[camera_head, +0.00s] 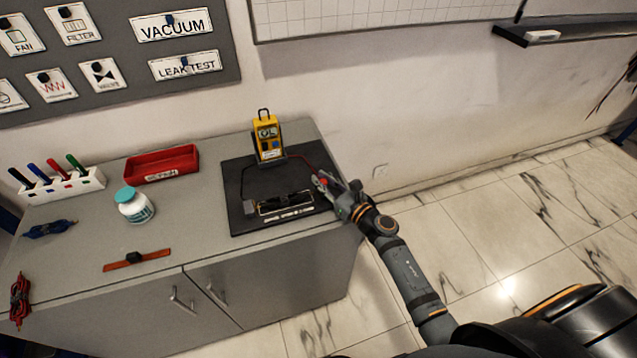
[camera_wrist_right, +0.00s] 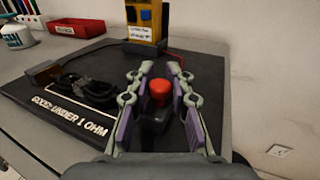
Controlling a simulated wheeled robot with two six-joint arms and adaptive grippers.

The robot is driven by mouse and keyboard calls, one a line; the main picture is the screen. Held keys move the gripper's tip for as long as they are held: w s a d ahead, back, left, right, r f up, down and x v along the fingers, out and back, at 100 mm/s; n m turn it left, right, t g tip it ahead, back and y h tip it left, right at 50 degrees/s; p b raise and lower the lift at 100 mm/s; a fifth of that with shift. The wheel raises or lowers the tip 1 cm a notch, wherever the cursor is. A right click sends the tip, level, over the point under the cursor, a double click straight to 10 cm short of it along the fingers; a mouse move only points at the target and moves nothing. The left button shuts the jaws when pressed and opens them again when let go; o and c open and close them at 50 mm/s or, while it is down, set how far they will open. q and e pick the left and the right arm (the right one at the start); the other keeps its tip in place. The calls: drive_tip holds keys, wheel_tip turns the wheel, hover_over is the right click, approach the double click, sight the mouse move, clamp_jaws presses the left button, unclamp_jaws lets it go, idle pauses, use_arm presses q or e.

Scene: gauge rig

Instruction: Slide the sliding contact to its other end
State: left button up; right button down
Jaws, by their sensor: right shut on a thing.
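The sliding contact appears to be the black block with a red knob (camera_wrist_right: 160,92) at the right end of the black board (camera_wrist_right: 205,75). My right gripper (camera_wrist_right: 159,85) has its fingers on either side of the red knob and is shut on it. In the head view, my right gripper (camera_head: 328,184) reaches the board's right edge and mostly hides the block. A metal block (camera_head: 249,208) is at the board's left end, with a dark coiled piece (camera_wrist_right: 90,88) between the two. My left gripper is not in view.
A yellow meter (camera_head: 267,137) stands at the back of the board, with a red and a black lead. A red tray (camera_head: 162,165), a white bottle (camera_head: 134,206) and an orange strip with a black piece (camera_head: 137,259) are to the left. The board's front holds printed lettering (camera_wrist_right: 70,115).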

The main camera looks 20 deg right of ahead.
sight(334, 190)
drive_tip(key=shift+d+f+b, duration=0.25)
drive_tip(key=shift+d+b, duration=0.2)
drive_tip(key=shift+d, duration=0.75)
drive_tip(key=shift+r, duration=0.25)
drive_tip(key=c, duration=1.6)
unclamp_jaws()
drive_tip(key=shift+o, duration=1.1)
drive_tip(key=shift+d, duration=0.2)
drive_tip(key=shift+o, duration=0.6)
drive_tip(key=shift+d, duration=0.3)
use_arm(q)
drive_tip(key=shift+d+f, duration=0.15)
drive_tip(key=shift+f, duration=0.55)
use_arm(e)
drive_tip(key=shift+s, duration=0.1)
drive_tip(key=shift+a, duration=0.15)
